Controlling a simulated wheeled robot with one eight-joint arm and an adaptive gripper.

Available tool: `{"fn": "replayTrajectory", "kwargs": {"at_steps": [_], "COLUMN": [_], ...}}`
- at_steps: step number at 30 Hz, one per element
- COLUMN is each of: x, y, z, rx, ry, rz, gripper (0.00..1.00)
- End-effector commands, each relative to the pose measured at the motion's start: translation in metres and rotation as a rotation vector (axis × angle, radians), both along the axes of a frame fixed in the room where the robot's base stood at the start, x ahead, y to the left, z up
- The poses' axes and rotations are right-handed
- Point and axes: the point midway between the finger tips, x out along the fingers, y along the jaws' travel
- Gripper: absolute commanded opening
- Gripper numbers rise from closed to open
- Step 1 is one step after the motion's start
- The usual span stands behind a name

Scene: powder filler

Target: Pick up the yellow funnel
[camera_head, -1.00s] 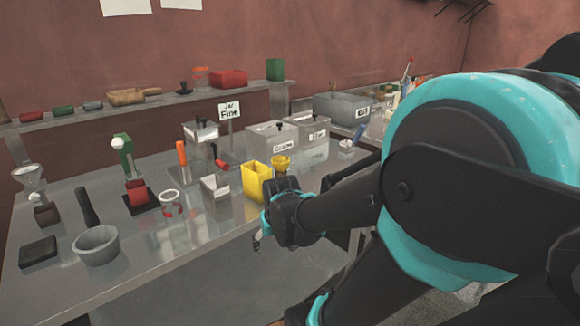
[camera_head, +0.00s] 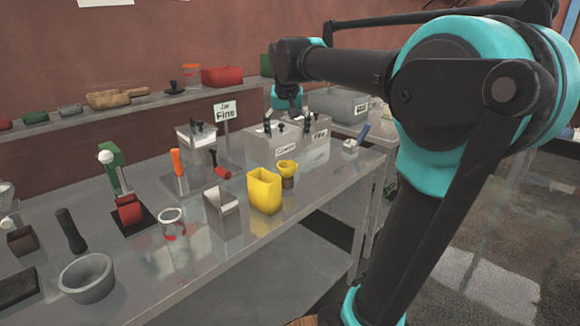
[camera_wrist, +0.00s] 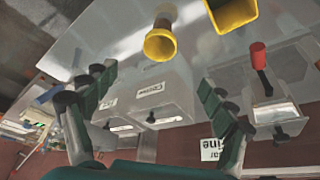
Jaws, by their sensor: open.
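The yellow funnel (camera_head: 287,166) sits upright in a small brown stand on the metal table, just right of and behind an open yellow container (camera_head: 264,192). The wrist view shows the funnel (camera_wrist: 160,46) at upper middle, beyond and between my fingertips, with the yellow container (camera_wrist: 232,14) to its right. My gripper (camera_head: 288,124) points down over the lidded grey bins, behind the funnel. In the wrist view my gripper (camera_wrist: 157,82) has its two fingers spread wide with nothing between them. It is apart from the funnel.
Lidded grey bins (camera_head: 262,152) stand close below my gripper, near a "Jar Fine" sign (camera_head: 225,111).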

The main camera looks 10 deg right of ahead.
Motion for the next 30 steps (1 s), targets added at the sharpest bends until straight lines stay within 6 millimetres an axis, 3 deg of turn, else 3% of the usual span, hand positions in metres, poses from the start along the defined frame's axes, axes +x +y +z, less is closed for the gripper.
{"fn": "replayTrajectory", "kwargs": {"at_steps": [5,18,30], "x": [0.009,0.04,0.053], "y": [-0.001,-0.006,-0.008], "z": [-0.017,-0.094,-0.127], "rx": [0.001,0.0,0.001], "ry": [0.0,0.0,0.0], "rz": [-0.002,-0.001,-0.002], "gripper": [0.84,0.84,0.84]}}
